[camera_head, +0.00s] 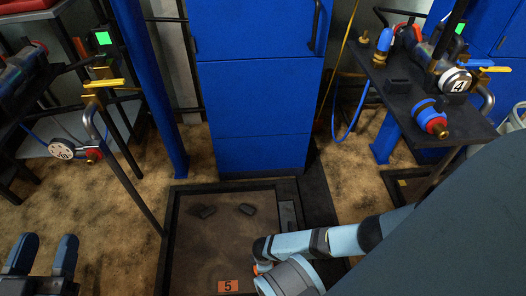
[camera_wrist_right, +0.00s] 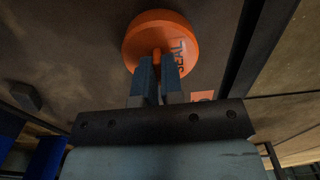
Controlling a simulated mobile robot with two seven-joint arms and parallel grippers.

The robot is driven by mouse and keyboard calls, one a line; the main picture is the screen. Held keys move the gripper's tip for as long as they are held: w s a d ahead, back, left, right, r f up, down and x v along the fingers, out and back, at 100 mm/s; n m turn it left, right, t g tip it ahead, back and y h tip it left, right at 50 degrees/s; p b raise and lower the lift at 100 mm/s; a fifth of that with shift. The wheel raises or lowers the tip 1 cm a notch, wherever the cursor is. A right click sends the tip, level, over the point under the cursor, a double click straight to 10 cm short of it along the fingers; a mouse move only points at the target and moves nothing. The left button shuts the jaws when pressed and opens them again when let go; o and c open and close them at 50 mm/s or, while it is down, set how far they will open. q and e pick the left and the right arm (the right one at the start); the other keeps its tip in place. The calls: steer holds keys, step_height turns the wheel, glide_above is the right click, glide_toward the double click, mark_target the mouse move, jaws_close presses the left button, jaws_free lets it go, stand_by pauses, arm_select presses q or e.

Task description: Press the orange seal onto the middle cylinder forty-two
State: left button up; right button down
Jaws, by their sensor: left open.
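In the right wrist view the orange seal (camera_wrist_right: 160,38) is a round disc marked "SEAL" with a short stem. My right gripper (camera_wrist_right: 159,66) is shut on the stem, its two blue-grey fingers close together. My left gripper (camera_head: 46,250) is open and empty at the lower left, fingers apart. No cylinder reads clearly as forty-two. A white tag (camera_head: 457,81) on the right bench seems to begin with 4; the left round tag (camera_head: 61,150) is unclear.
A framed floor platform (camera_head: 190,255) with an orange "5" label (camera_head: 228,286) lies below my right arm, with two small dark blocks on it. A tall blue cabinet (camera_head: 255,100) stands behind. A dark bench (camera_head: 400,105) with fittings is at right. Pipes and racks are at left.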

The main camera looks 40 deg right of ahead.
steer(key=shift+r+p, duration=1.95)
steer(key=shift+r, duration=0.05)
steer(key=shift+r, duration=0.1)
